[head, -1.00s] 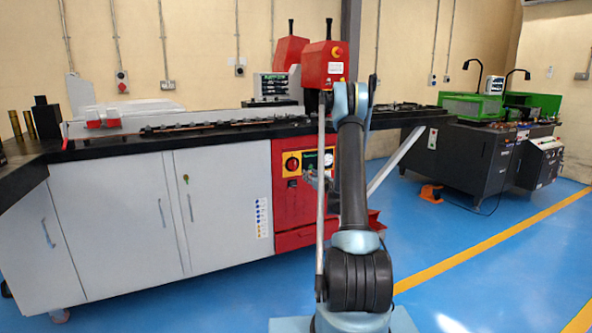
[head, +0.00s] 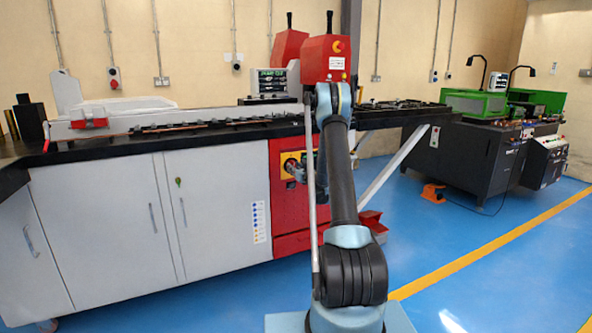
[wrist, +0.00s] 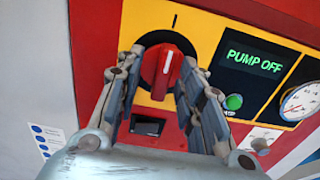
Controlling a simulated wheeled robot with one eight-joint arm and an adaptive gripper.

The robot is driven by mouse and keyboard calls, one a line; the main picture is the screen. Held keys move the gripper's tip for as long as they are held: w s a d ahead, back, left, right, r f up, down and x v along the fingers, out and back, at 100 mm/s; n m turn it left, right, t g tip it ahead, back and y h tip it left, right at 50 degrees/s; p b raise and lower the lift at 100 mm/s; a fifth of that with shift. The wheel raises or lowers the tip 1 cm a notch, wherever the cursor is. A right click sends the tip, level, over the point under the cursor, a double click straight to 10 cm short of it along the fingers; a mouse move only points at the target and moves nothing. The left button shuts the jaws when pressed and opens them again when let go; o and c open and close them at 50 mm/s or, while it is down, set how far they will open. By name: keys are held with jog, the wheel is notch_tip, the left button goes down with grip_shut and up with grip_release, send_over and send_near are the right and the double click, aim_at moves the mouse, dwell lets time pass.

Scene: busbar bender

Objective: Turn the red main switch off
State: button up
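The red main switch (wrist: 162,70) is a round knob with a raised grip bar and a white mark, on a yellow plate (wrist: 205,35) in the wrist view. Its bar stands nearly upright, with a black line on the plate above it. My gripper (wrist: 162,66) is open, with one finger on each side of the knob. The fingertips are close to its sides; I cannot tell whether they touch it. In the head view my gripper (head: 297,170) is at the red cabinet's front panel and hides most of the switch.
Right of the switch are a display (wrist: 254,60) reading PUMP OFF, a green button (wrist: 233,102) and a round gauge (wrist: 302,101). A black rectangular opening (wrist: 147,127) lies below it. The black worktop (head: 220,130) overhangs the cabinet. Blue floor in front is clear.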

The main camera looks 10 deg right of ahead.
jog(key=shift+w+a, duration=0.15)
jog(key=shift+w, duration=0.4)
jog(key=shift+d, duration=0.2)
grip_shut()
jog(key=shift+n, duration=0.3)
jog(key=shift+s+a+f+n, duration=0.1)
jog(key=shift+n, duration=2.75)
jog(key=shift+s+a+f+n, duration=0.1)
jog(key=shift+a+n, duration=0.05)
jog(key=shift+n, duration=2.75)
jog(key=shift+a+f+n, duration=0.1)
jog(key=shift+n, duration=2.75)
